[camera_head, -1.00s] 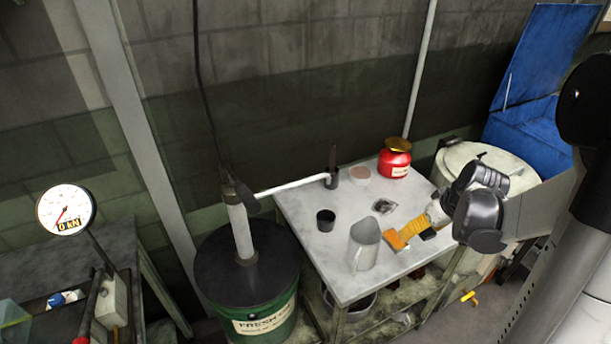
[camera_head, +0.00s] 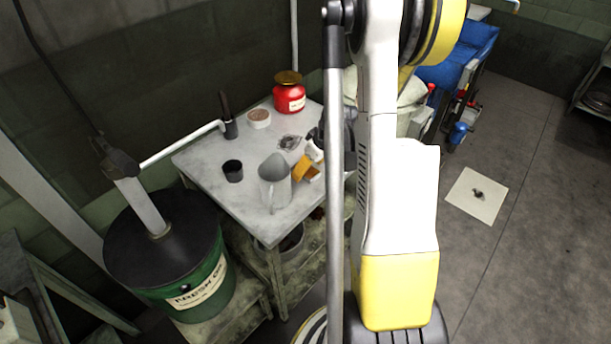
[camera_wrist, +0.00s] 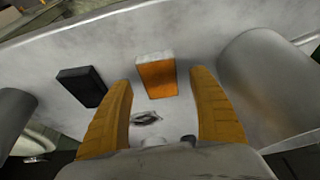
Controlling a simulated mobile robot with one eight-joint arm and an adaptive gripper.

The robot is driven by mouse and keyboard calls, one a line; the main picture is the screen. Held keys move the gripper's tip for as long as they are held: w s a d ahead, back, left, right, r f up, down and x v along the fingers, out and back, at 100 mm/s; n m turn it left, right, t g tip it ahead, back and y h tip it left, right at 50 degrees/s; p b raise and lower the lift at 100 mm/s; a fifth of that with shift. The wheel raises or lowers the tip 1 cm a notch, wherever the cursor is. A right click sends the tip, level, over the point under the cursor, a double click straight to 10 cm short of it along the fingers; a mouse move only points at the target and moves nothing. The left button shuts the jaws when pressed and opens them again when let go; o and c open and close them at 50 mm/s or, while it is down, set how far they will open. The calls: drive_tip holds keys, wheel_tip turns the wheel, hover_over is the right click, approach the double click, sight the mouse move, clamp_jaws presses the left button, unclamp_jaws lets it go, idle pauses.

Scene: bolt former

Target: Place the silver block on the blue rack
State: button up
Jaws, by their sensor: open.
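My gripper (camera_wrist: 161,82) is open, with its two orange fingers spread above the grey table. A small block (camera_wrist: 156,74) with a pale silver top and an orange-looking face lies between and just beyond the fingertips. It seems to be the silver block, its face perhaps reflecting the fingers; no contact is clear. In the head view my gripper (camera_head: 305,171) is low over the table, right of a metal jug (camera_head: 273,185), and the block cannot be made out there. A blue structure (camera_head: 450,66), seemingly the blue rack, stands behind my arm at the upper right.
A black block (camera_wrist: 82,87) lies left of the silver one. The jug (camera_wrist: 262,85) is close to the right finger. Open floor (camera_head: 510,150) lies right.

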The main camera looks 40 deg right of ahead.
drive_tip(key=shift+w+f, duration=0.3)
drive_tip(key=shift+f, duration=0.35)
drive_tip(key=shift+r, duration=0.15)
drive_tip(key=c, duration=1.5)
drive_tip(key=shift+r, duration=0.1)
